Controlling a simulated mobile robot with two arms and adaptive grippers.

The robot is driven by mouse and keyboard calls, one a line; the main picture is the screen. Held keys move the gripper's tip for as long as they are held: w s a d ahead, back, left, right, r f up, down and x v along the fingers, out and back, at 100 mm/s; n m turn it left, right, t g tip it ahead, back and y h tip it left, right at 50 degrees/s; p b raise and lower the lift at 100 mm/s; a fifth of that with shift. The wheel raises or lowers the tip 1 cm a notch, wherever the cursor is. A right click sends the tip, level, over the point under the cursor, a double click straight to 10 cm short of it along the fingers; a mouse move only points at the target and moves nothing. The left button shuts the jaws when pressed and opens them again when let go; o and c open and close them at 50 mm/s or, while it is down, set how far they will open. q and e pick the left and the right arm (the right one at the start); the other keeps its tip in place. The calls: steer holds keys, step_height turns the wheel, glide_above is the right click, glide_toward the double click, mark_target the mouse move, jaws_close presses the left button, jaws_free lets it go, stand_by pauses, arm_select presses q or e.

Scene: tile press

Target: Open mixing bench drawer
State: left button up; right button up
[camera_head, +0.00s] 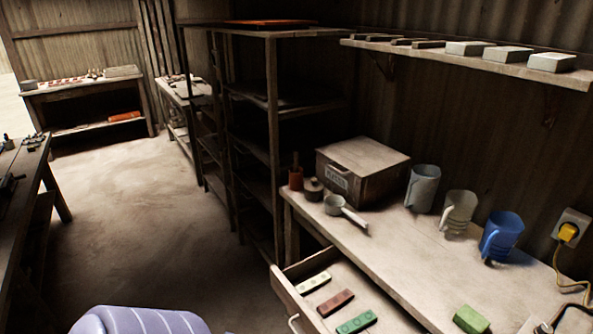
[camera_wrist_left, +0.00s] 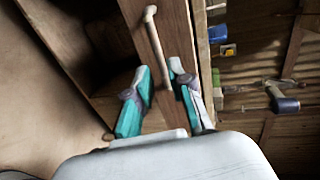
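The mixing bench (camera_head: 400,247) stands at the right in the head view. Its drawer (camera_head: 283,292) is pulled out, and pale, red-brown and green strips lie inside. The pale drawer handle (camera_head: 293,323) is partly cut off at the bottom edge. In the left wrist view, the handle (camera_wrist_left: 153,38) runs along the wooden drawer front (camera_wrist_left: 178,30). My left gripper (camera_wrist_left: 159,68) has its teal fingers apart, one on each side of the handle's near end. I see a gap between fingers and handle; contact is not clear. My right gripper is in neither view.
On the bench stand a wooden box (camera_head: 362,168), a scoop (camera_head: 341,209), grey mugs (camera_head: 422,188), a blue mug (camera_head: 502,236) and a green block (camera_head: 470,319). A dark shelf rack (camera_head: 272,130) stands behind. The floor (camera_head: 150,220) at left is clear.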

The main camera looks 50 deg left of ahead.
arm_select(q)
steer(key=v, duration=0.6)
stand_by(0.4)
steer(key=s+d+f+n+g+y, duration=0.1)
steer(key=s+d+f+n+g, duration=0.15)
steer(key=f, duration=0.55)
steer(key=s+d+f+n+g, duration=0.1)
steer(key=f+n+g, duration=0.1)
steer(key=f+n, duration=0.35)
steer(key=s+d+f+n+g+y, duration=0.1)
steer(key=s+f+n+g, duration=0.1)
steer(key=f, duration=0.8)
steer(key=s+d+f+n+g+h, duration=0.1)
steer(key=s+d+f+n+g, duration=0.5)
steer(key=s+d+f, duration=0.5)
step_height(320, 180, down, 2)
steer(key=shift+s+d+g, duration=0.15)
steer(key=shift+d+g, duration=0.3)
steer(key=shift+g, duration=0.6)
